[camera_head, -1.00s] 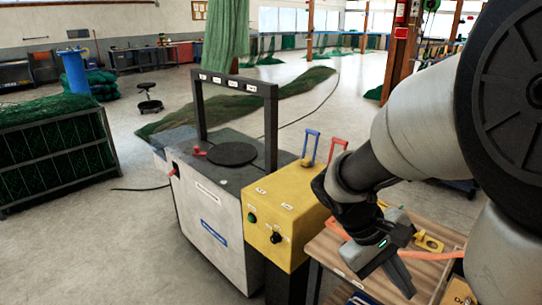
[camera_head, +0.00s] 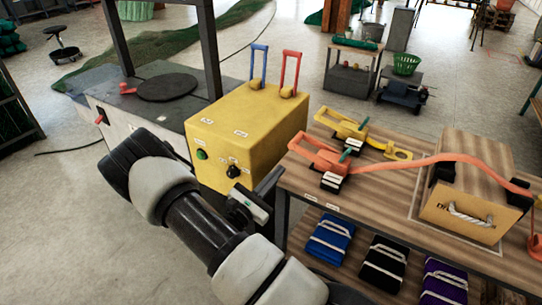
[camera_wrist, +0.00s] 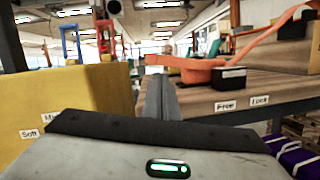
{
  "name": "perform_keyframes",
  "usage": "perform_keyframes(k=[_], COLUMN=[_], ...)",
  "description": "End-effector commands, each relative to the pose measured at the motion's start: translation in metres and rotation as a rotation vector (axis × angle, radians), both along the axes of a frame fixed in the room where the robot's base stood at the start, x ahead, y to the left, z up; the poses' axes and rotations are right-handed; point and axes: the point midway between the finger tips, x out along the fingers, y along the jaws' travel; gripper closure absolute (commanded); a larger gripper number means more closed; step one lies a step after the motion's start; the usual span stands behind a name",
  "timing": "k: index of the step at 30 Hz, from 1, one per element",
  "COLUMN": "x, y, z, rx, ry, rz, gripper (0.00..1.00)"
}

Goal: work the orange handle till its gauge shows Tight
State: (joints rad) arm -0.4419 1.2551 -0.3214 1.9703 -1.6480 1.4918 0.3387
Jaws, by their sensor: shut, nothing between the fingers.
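The orange handle (camera_head: 318,156) belongs to an orange ratchet on the wooden table, at the table's left end. It also shows in the wrist view (camera_wrist: 190,68), ahead and to the right of my fingers. Its orange strap (camera_head: 430,163) runs over a wooden box (camera_head: 465,205). A small black block with a pale top (camera_head: 332,182) sits beside the handle. No gauge reading is legible. My gripper (camera_head: 262,213) is shut and empty, between the yellow cabinet and the table, apart from the handle. Its fingers (camera_wrist: 160,97) show together in the wrist view.
The yellow cabinet (camera_head: 240,120) stands left of the table, with a blue lever (camera_head: 259,65) and a red lever (camera_head: 290,72) on top. A yellow ratchet (camera_head: 350,130) lies behind the orange one. Labels reading Free (camera_wrist: 225,105) and Lock (camera_wrist: 260,100) are on the table edge.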

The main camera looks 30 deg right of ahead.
Motion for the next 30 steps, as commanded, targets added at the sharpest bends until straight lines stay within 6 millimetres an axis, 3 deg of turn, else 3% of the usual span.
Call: perform_keyframes(k=[5,17,23,30], x=[0.007,0.008,0.018,0.038], y=[0.005,0.004,-0.016,-0.055], z=[-0.017,-0.018,-0.012,-0.002], rx=[-0.036,-0.039,-0.038,-0.038], ry=[0.029,0.032,0.031,0.028], rz=[0.057,0.061,0.057,0.057], gripper=[1.0,1.0,1.0,1.0])
